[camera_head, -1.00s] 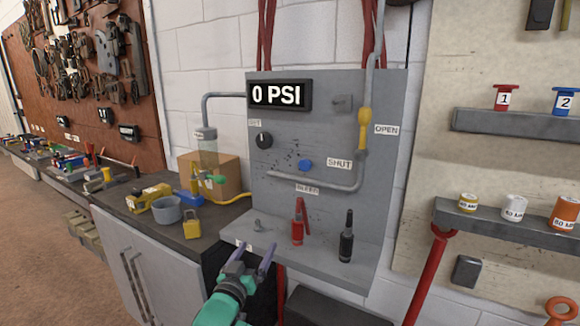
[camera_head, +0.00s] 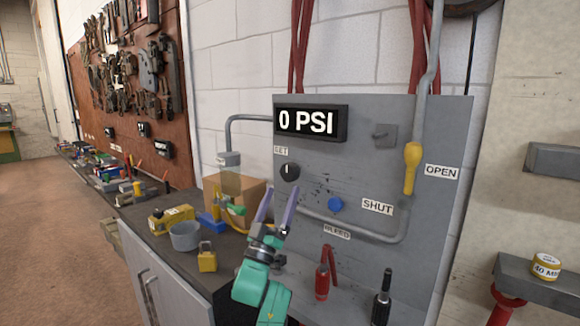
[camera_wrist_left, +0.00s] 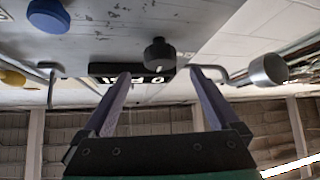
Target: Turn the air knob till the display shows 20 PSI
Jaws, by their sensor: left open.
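The display (camera_head: 311,123) on the grey panel reads 0 PSI. The black round air knob (camera_head: 290,172) is under a SET label, with a pale mark pointing about straight up. My left gripper (camera_head: 281,190) is open and empty, in front of the panel with its fingertips just below the knob in the head view. In the left wrist view the knob (camera_wrist_left: 160,52) shows between the two fingertips (camera_wrist_left: 158,76) and beyond them; no contact shows. The display (camera_wrist_left: 108,69) is partly hidden there behind a finger.
A yellow valve handle (camera_head: 411,168) hangs between OPEN and SHUT labels. A blue button (camera_head: 335,204) sits above the BLEED label. Red (camera_head: 322,281) and black (camera_head: 382,300) fittings stand at the panel's lower part. A padlock (camera_head: 207,260) and cup (camera_head: 185,236) are on the bench.

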